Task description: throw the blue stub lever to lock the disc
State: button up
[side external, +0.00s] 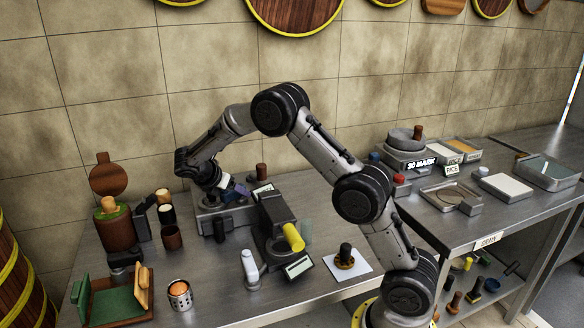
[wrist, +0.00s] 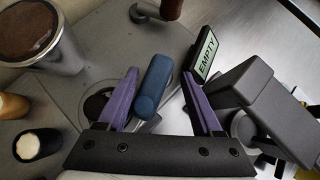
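The blue stub lever (wrist: 155,85) stands between the two purple fingers of my gripper (wrist: 160,76) in the wrist view. My gripper is open; the lever is nearer the left finger, with a visible gap to the right finger. I cannot tell whether the left finger touches it. In the side view my gripper (side external: 232,186) is low over a grey machine (side external: 212,226) at the back of the table, and the lever is hard to tell apart from the fingers. A dark round part (wrist: 97,101) shows partly behind the left finger; I cannot tell whether it is the disc.
An "EMPTY" sign (wrist: 207,52) and a dark grey block (wrist: 262,95) stand close on the right. A brown-topped metal cup (wrist: 28,35) is at upper left. A yellow-handled machine (side external: 292,237) and a white lever (side external: 250,268) stand in front of the grey machine.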

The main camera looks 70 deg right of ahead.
jog(key=n+t, duration=0.1)
jog(key=n, duration=0.1)
jog(key=s+n+t, duration=0.1)
jog(key=t, duration=0.1)
jog(key=shift+n, duration=0.4)
jog(key=n+t, duration=0.1)
jog(key=n+y, duration=0.1)
jog(key=n+t, duration=0.1)
jog(key=shift+s+d+n+t, duration=0.25)
jog(key=shift+s+n+t, duration=0.05)
jog(key=shift+s, duration=0.1)
jog(key=d+r+v, duration=0.1)
jog(key=v, duration=0.8)
jog(key=d+r+v, duration=0.1)
jog(key=d+v, duration=0.1)
jog(key=v, duration=0.6)
jog(key=s+a+r+m+y, duration=0.1)
jog(key=s+a+r+m, duration=0.1)
jog(key=s+m, duration=0.3)
jog(key=s+a+r+m+t+y, duration=0.1)
jog(key=s+a+m+y, duration=0.1)
jog(key=s+m, duration=0.3)
jog(key=s, duration=0.4)
jog(key=shift+r, duration=0.35)
jog(key=shift+s, duration=0.1)
